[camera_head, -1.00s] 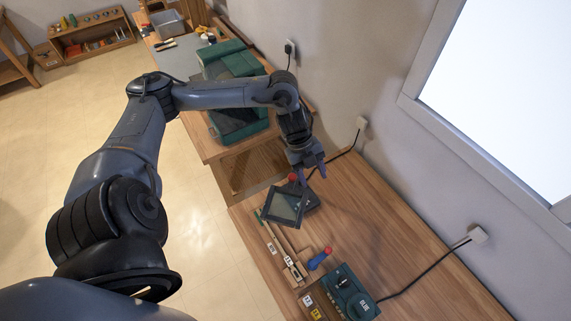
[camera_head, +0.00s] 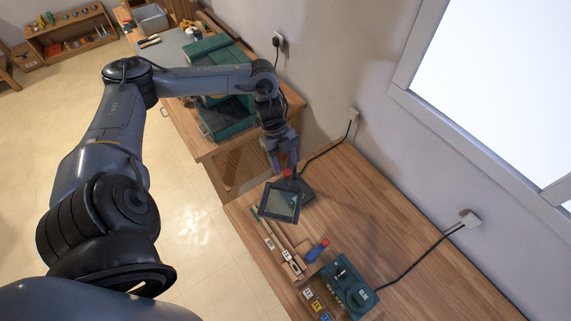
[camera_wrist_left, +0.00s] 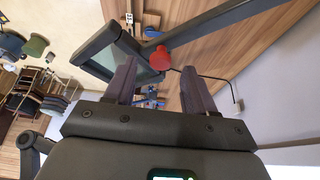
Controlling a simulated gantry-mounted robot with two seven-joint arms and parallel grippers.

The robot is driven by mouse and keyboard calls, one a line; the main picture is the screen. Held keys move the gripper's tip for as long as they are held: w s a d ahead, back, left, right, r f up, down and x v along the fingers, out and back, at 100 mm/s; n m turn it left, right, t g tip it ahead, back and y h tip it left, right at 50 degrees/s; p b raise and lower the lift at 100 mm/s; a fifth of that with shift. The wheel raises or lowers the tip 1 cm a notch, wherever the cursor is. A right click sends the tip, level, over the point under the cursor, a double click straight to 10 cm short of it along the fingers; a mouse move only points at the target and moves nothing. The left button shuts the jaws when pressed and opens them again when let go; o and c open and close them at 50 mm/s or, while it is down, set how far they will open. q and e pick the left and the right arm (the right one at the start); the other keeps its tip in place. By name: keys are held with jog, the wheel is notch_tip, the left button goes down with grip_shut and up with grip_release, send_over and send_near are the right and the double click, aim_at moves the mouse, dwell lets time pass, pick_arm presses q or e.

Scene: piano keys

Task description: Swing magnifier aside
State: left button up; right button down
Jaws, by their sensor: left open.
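The magnifier's square dark-framed lens (camera_head: 281,202) is over the wooden bench, near its far left edge. A red knob (camera_head: 287,173) sits by the lens frame, next to a dark base (camera_head: 306,188). My left gripper (camera_head: 284,164) is open, fingers pointing down just above the knob. In the left wrist view the open fingers (camera_wrist_left: 159,70) are on either side of the red knob (camera_wrist_left: 160,57), which appears just past their tips. The lens (camera_wrist_left: 103,52) and a dark arm (camera_wrist_left: 225,20) also show there. Contact with the knob cannot be told. My right gripper is not visible.
A teal device (camera_head: 349,287) with a cable stands at the bench front. A blue tool with a red end (camera_head: 317,250) lies near a wooden strip with labelled keys (camera_head: 284,254). A second table with a green machine (camera_head: 222,118) stands behind. The bench's right side is clear.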

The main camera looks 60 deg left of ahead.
pick_arm(q)
jog(key=shift+x, duration=0.95)
jog(key=shift+c, duration=0.5)
grip_shut()
